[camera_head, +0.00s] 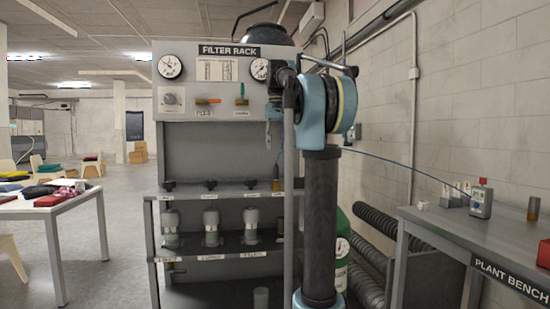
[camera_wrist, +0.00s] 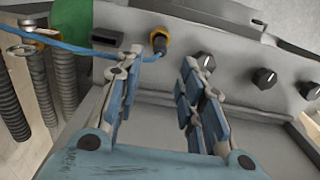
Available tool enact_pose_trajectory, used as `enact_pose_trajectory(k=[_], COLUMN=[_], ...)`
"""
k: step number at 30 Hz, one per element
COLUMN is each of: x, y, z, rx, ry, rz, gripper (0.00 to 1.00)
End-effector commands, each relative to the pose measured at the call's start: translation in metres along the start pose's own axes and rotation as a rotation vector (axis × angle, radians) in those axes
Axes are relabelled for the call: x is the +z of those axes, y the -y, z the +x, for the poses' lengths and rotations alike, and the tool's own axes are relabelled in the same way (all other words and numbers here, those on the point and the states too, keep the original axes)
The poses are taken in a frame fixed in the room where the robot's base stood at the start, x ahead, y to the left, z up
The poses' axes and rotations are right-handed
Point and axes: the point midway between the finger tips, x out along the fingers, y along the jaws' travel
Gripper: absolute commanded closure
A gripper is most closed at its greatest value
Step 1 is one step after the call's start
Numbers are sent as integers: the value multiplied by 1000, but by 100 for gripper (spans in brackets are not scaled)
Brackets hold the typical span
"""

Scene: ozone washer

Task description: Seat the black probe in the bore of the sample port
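In the wrist view, the black probe (camera_wrist: 158,42) shows as a short dark end inside the orange-brass collar of the sample port (camera_wrist: 160,31), with the blue cable (camera_wrist: 80,48) running to it from the left. It appears upright in the bore; how deep it sits cannot be seen. My gripper (camera_wrist: 162,59) is open. Its blue-padded fingers stand apart, either side of the line to the port, with nothing between them. In the head view, the brass-coloured port (camera_head: 276,186) is small, at the right end of the rack's upper shelf, below my wrist.
Several black knobs (camera_wrist: 264,78) line the shelf beside the port. A dark slotted block (camera_wrist: 107,37) lies left of it. The filter rack (camera_head: 228,50) stands close ahead. The plant bench (camera_head: 470,240) at right carries a grey meter (camera_head: 481,202) with the cable.

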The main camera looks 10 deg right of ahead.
Motion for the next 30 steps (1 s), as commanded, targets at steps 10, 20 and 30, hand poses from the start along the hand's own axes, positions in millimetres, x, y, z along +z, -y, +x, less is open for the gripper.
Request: enact_pose_trajectory(k=[10,20,30], x=[0,13,90], y=[0,0,0], z=[-21,-9,73], rx=[0,0,2], ry=[0,-7,-55], rz=[0,-1,-8], gripper=[65,65,65])
